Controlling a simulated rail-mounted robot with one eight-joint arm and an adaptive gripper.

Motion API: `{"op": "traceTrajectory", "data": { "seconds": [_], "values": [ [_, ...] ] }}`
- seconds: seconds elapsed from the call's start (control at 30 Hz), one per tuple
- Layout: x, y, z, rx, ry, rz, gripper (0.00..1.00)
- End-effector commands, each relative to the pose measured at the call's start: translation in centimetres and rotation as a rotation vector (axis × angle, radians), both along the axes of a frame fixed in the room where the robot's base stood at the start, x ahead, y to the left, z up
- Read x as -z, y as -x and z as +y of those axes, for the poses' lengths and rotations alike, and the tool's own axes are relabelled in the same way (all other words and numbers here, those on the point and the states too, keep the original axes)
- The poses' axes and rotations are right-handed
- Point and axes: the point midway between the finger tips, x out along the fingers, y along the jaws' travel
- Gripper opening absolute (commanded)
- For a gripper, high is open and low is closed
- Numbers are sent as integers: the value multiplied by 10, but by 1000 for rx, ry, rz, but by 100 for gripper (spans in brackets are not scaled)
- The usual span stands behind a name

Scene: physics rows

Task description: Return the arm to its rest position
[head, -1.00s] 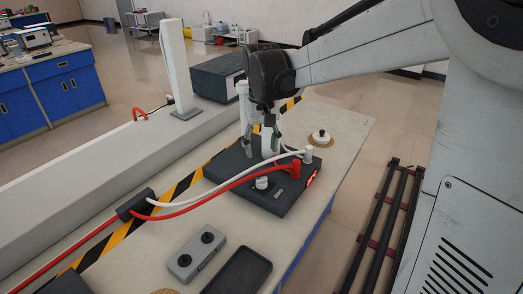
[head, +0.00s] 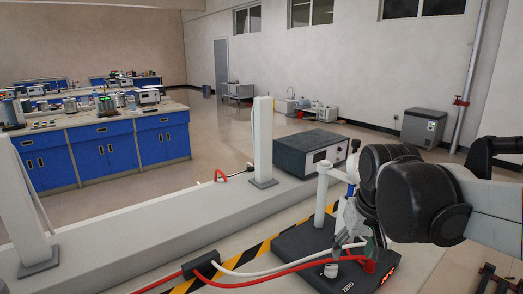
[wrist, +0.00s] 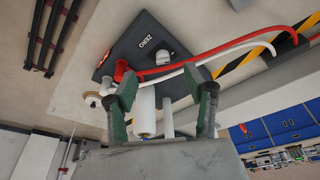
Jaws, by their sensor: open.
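My arm comes in from the right in the head view. My gripper (head: 357,246) points down at the dark box (head: 300,247) marked ZERO, and its fingertips hide part of the box. In the wrist view my gripper (wrist: 168,88) has its two green-and-black fingers spread well apart. A white cylinder (wrist: 145,112) shows between the fingers in that view, with clear space on both sides. The box (wrist: 135,50) lies beyond the fingertips, with a white knob (wrist: 159,59) on it. I cannot tell the exact height above the box.
A red hose (head: 245,283) and a white hose (head: 262,271) run left from the box. A white post (head: 262,140) and a grey instrument (head: 311,150) stand on the ledge behind. A white upright (head: 321,207) stands by the box. Blue benches (head: 105,155) are far left.

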Motion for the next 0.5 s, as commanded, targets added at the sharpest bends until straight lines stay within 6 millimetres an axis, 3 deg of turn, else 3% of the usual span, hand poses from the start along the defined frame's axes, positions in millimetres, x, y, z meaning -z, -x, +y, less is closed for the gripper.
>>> {"op": "traceTrajectory", "data": {
  "seconds": [0.1,0.5],
  "values": [
    [0,27,0,4,-2,-62,48],
    [17,96,0,18,-8,-265,48]
  ]
}}
